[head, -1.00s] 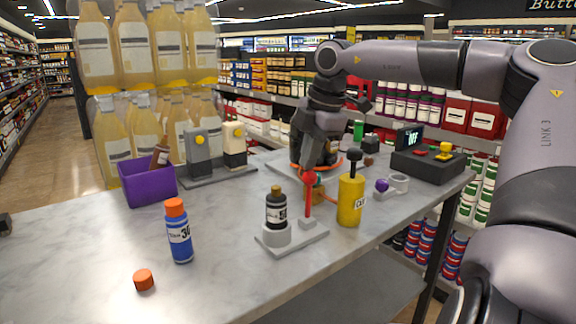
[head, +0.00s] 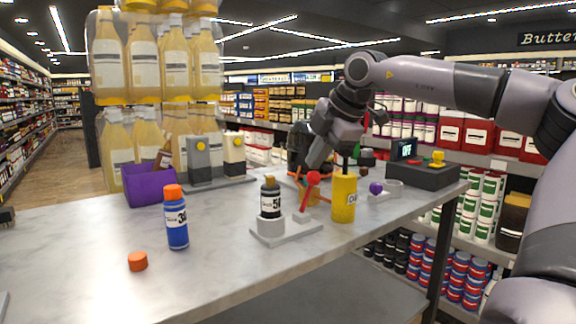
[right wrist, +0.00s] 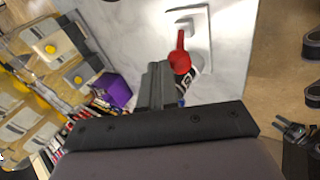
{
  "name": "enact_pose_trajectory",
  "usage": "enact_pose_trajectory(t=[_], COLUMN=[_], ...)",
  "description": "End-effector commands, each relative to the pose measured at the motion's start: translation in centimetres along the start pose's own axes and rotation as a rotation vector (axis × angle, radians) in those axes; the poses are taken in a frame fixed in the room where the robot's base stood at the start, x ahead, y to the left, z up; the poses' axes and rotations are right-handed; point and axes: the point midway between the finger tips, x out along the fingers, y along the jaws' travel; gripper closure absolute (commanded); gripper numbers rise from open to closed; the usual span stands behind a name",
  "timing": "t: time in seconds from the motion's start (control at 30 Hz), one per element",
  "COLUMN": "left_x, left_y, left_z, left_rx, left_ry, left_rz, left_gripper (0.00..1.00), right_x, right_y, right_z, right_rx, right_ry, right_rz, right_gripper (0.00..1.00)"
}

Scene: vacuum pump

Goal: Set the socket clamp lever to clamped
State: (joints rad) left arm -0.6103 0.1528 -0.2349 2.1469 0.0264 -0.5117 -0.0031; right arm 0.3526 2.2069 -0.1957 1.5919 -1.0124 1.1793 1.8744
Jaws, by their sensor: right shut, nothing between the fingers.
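The lever also shows in the right wrist view (right wrist: 180,58). My right gripper (head: 314,163) is shut and empty, its fingers pointing down just above the red ball. I cannot tell whether they touch.
A yellow canister (head: 343,200) stands close right of the lever. A blue bottle (head: 177,222) and orange cap (head: 138,262) are at the left front. A purple bin (head: 150,186) and grey control box (head: 425,173) stand farther back. The table's front middle is clear.

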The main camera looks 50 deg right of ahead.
Motion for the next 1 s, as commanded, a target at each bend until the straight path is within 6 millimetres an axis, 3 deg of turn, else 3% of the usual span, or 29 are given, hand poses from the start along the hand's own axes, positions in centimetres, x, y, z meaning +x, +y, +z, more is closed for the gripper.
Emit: enact_pose_trajectory(t=[0.5, 1.0], left_x=[-0.8, -0.7], left_y=[0.0, -0.1], left_z=[-1.1, -0.9], left_rx=[0.000, -0.007], left_ry=[-0.002, -0.002], left_rz=[-0.001, -0.004], left_gripper=[0.29, 0.29], right_x=[-1.4, -1.4], right_y=[0.9, 0.9], right_z=[-0.2, -0.2], right_rx=[0.001, 0.001], right_ry=[0.000, 0.000], right_rz=[-0.002, -0.002], right_gripper=[1.00, 1.00])
